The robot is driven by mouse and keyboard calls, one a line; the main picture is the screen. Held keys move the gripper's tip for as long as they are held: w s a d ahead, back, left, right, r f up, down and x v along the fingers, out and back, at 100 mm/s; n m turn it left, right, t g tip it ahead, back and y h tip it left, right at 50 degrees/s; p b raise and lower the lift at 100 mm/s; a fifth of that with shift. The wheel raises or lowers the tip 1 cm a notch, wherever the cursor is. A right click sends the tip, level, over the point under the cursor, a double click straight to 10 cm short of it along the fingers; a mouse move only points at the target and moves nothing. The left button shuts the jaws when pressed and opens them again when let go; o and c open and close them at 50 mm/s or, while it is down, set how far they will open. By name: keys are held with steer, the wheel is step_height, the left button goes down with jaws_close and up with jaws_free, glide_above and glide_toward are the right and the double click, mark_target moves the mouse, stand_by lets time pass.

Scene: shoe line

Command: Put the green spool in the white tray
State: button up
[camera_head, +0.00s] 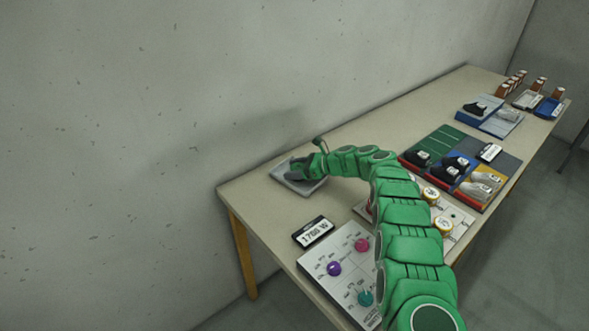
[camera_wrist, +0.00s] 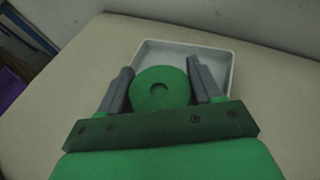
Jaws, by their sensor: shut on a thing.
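The white tray (camera_wrist: 222,51) lies on the table beyond and under the spool, partly hidden by the spool and fingers. In the head view my gripper (camera_head: 301,169) is over the tray (camera_head: 291,187) at the left end of the table. The spool cannot be made out there. I cannot tell whether the spool touches the tray floor.
A panel with coloured knobs (camera_head: 340,266) and a display reading 1766 W (camera_head: 313,231) stand nearer along the table. The bare table (camera_head: 255,200) around the tray is clear; the wall is behind.

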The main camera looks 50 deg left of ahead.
steer(key=o, duration=0.8)
steer(key=shift+c, duration=0.2)
steer(key=shift+r, duration=0.1)
steer(key=v, duration=1.1)
steer(key=shift+w, duration=0.1)
steer(key=shift+w+d+r, duration=0.2)
steer(key=shift+d, duration=0.15)
